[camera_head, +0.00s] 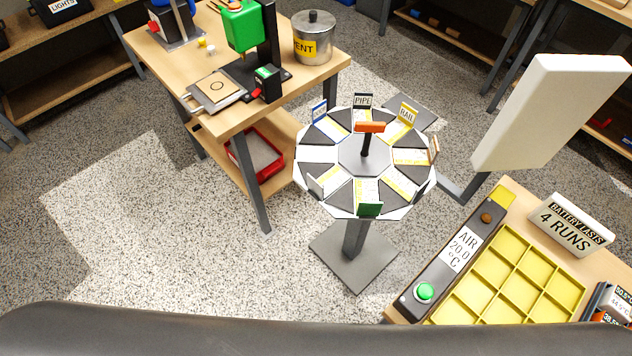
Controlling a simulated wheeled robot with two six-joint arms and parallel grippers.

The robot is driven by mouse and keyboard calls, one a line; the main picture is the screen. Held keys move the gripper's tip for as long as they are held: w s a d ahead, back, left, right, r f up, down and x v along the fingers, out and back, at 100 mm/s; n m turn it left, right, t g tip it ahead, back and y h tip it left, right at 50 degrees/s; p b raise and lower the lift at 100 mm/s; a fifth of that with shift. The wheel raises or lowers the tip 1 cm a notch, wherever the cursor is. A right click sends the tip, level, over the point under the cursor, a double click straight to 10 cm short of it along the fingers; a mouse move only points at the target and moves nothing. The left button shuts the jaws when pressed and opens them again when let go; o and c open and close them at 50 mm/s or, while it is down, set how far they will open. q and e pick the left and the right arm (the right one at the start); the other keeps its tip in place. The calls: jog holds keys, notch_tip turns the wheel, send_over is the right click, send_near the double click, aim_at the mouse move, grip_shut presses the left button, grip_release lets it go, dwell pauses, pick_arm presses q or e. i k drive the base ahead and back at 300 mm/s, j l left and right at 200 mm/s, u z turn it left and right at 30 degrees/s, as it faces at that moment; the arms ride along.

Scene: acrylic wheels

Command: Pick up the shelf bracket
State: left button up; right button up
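I cannot make out a shelf bracket in the head view. An eight-sided wheel (352,160) of black and white wedges stands on a grey post and square foot in the middle. Small upright cards ring its edge, including a PIPE card (363,101) and a RAIL card (407,114); a blue-edged card (319,111), a green card (369,209) and others are hard to read. An orange handle (370,127) tops a black stem at its centre. Neither of my grippers is in view.
A wooden bench (225,118) at upper left bears a green-headed machine (241,27) and a metal pot (313,40). A yellow compartment tray (488,262), an AIR panel (461,250) and a white slab (550,112) are at right. Speckled floor lies clear at left.

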aim_at(329, 183)
jog(key=k, duration=0.15)
jog(key=k+l+z, duration=0.15)
jog(key=l, duration=0.2)
jog(key=k+l+z, duration=0.15)
jog(key=l, duration=0.2)
jog(key=k+l+z, duration=0.15)
jog(key=l, duration=0.2)
jog(key=k+l+z, duration=0.1)
jog(key=l, duration=0.3)
